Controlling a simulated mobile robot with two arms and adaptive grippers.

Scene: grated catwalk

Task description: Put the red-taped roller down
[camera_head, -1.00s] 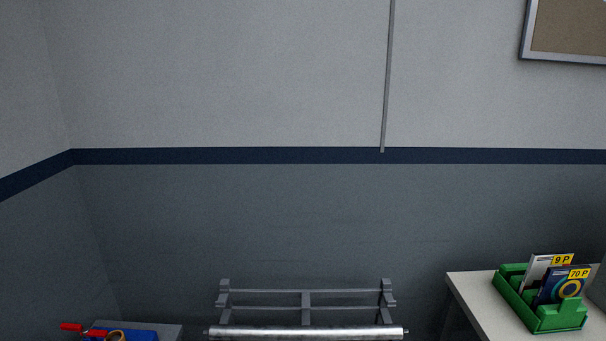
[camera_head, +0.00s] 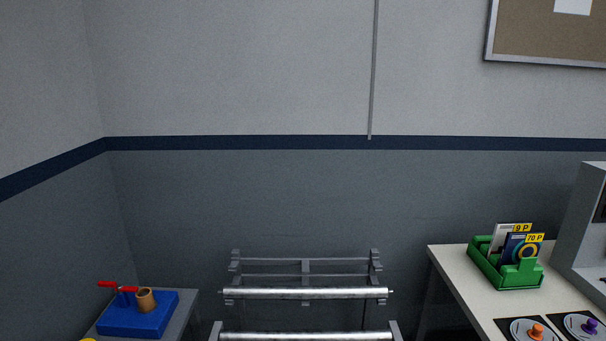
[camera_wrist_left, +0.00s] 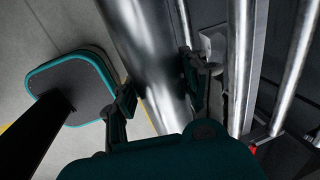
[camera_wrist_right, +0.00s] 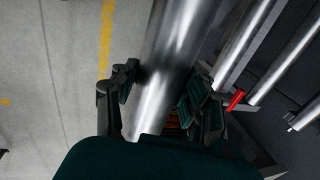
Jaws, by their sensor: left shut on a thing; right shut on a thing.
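A thick, shiny metal roller (camera_wrist_left: 150,55) runs between the fingers of my left gripper (camera_wrist_left: 160,92), which is shut on it. In the right wrist view my right gripper (camera_wrist_right: 160,92) is shut on a metal roller (camera_wrist_right: 180,45) too, apparently the same one. No red tape shows on the held stretch; the fingers and frame edges hide the rest. Neither gripper is in the head view. A small red piece (camera_wrist_right: 236,100) shows right of the right gripper, by the rack; I cannot tell which part carries it.
A grey rack (camera_head: 306,266) ahead bears a metal roller (camera_head: 305,293), with another roller (camera_head: 305,336) lower. A table (camera_head: 460,262) with a green holder (camera_head: 507,276) stands right. A stand with a blue block (camera_head: 140,318) is left. Other bars (camera_wrist_left: 240,60) run close beside the held roller.

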